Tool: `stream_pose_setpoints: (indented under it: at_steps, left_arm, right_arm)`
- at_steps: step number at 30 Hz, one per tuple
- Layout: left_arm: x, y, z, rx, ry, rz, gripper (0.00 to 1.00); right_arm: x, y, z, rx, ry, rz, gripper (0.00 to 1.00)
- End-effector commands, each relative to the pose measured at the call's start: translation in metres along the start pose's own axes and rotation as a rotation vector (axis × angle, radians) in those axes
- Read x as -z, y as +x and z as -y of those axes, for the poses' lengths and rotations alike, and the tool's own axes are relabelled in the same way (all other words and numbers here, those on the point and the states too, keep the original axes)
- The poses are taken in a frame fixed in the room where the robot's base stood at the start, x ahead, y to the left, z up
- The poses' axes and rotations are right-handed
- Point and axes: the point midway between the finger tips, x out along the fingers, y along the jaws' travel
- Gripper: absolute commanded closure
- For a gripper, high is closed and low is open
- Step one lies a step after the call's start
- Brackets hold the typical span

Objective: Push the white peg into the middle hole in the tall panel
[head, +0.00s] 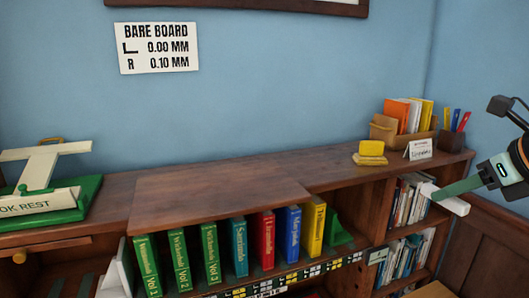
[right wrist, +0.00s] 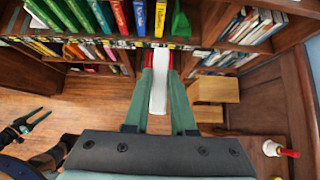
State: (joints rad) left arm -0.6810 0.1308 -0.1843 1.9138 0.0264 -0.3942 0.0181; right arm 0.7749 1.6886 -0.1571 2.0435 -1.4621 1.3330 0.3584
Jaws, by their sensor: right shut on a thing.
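My right gripper (head: 458,188) comes in from the right edge in the head view, in front of the right-hand bookcase. It is shut on the white peg (head: 448,201), which sticks out crosswise from the fingertips. In the right wrist view the white peg (right wrist: 159,92) lies between the two green fingers of the right gripper (right wrist: 159,62), pointing toward the shelves. My left gripper (right wrist: 45,116) shows small at the left of the right wrist view, its green fingers apart and empty. I cannot make out the tall panel's middle hole in either view.
Several upright books (head: 265,237) and a green bookend (head: 337,230) fill the middle shelf. More books (head: 410,200) stand in the right-hand bookcase. A box of books and pens (head: 385,128), a yellow block (head: 371,147) and a green-and-white book rest (head: 50,180) stand on top. The middle top is clear.

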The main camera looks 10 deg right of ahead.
Motion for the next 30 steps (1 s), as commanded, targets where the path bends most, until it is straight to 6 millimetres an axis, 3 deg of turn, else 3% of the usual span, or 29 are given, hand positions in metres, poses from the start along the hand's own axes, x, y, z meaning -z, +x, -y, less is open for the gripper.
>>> stream_pose_setpoints:
  at_steps: [6,17,23,30]
  left_arm:
    - [0.002,0.001,0.001,0.001,0.001,-0.005,0.40]
    - [0.002,0.001,0.001,0.001,0.001,-0.005,0.40]
    - [0.002,0.001,0.001,0.001,0.001,-0.005,0.40]
    - [0.002,0.001,0.001,0.001,0.001,-0.004,0.40]
  right_arm:
    - [0.014,0.038,-0.014,0.016,0.020,-0.004,1.00]
    - [0.024,0.074,-0.039,0.035,0.043,0.001,1.00]
    - [0.030,0.107,-0.076,0.050,0.059,0.002,1.00]
    - [0.031,0.136,-0.139,0.069,0.074,0.003,1.00]
